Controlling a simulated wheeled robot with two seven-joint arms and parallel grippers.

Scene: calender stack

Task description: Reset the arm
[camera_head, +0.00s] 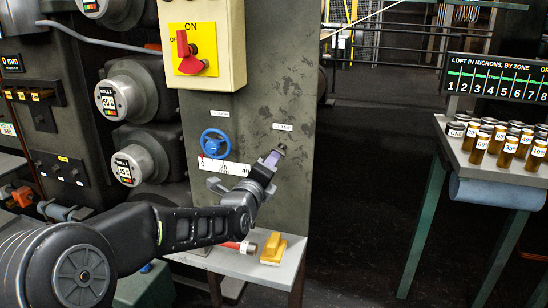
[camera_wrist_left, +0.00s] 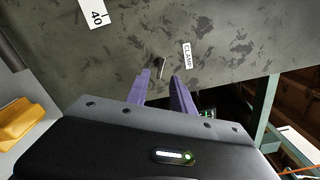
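My left arm comes in from the left in the head view, and its left gripper (camera_head: 273,158) is raised in front of the grey post, just below the CLAMP label (camera_head: 283,127). In the left wrist view the two purple fingers of the left gripper (camera_wrist_left: 161,82) stand apart with nothing held between them. A small metal clamp pin (camera_wrist_left: 161,67) on the post shows in the gap by the fingertips; I cannot tell whether they touch it. My right gripper is not in view.
A blue handwheel (camera_head: 215,143) and a 0-40 scale (camera_head: 224,167) are on the post, under a red rotary switch (camera_head: 190,54). A yellow block (camera_head: 273,248) lies on the low shelf. A table (camera_head: 462,152) with brown jars stands right. Dark floor lies between.

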